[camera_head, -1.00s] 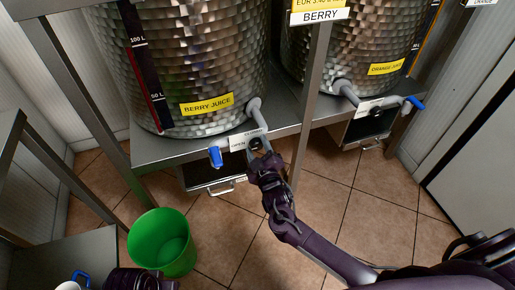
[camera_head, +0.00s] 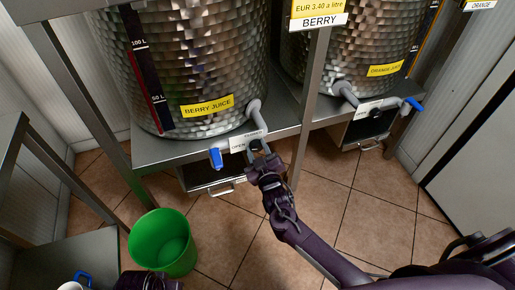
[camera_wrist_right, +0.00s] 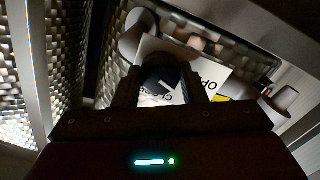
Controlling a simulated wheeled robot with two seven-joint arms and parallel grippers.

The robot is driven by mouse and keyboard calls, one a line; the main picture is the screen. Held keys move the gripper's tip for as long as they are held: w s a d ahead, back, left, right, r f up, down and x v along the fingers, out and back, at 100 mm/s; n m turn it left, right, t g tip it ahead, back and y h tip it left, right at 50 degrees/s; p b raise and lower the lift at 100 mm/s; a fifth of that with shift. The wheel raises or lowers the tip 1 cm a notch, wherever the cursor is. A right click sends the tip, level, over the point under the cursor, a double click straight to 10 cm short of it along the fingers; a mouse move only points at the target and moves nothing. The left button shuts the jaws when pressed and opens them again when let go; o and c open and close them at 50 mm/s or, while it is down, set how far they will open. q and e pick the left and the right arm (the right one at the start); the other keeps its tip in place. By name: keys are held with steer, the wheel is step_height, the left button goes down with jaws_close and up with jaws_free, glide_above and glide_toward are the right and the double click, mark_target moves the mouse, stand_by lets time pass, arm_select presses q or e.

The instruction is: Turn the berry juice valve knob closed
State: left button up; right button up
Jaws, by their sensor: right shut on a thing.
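The berry juice tank (camera_head: 190,65) is a hammered metal drum with a yellow label. A grey pipe (camera_head: 256,112) runs from it to a valve with a white open/closed sign (camera_head: 238,145) and a blue-tipped spout (camera_head: 216,158). My right gripper (camera_head: 257,147) is at the valve. In the right wrist view, the fingers of the right gripper (camera_wrist_right: 163,88) are on both sides of the dark round knob (camera_wrist_right: 160,76), shut on it. A white mark shows on the knob; the sign behind is partly covered. My left gripper (camera_head: 147,281) is a dark shape at the bottom edge; its fingers are unclear.
A green bucket (camera_head: 162,243) stands on the tiled floor (camera_head: 213,222) below left. The orange juice tank (camera_head: 357,50) with its own valve (camera_head: 376,111) is to the right. A metal shelf post (camera_head: 309,105) stands close right of my right gripper.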

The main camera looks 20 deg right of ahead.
steer(key=m+p, duration=0.1)
steer(key=m, duration=0.2)
steer(key=shift+m, duration=0.4)
steer(key=m+p, duration=0.1)
steer(key=m, duration=0.2)
steer(key=shift+r, duration=0.1)
steer(key=m, duration=0.3)
steer(key=shift+d+m+y+p, duration=0.1)
steer(key=shift+m+y+p, duration=0.25)
steer(key=shift+m+y, duration=0.05)
arm_select(q)
step_height(320, 180, down, 11)
steer(key=a, duration=0.1)
steer(key=shift+s+a+r+t+p, duration=0.15)
steer(key=shift+s+a+t+p, duration=0.2)
steer(key=shift+s, duration=0.1)
arm_select(e)
steer(key=shift+m, duration=1.5)
steer(key=shift+g, duration=0.3)
steer(key=o, duration=1)
steer(key=shift+s, duration=0.1)
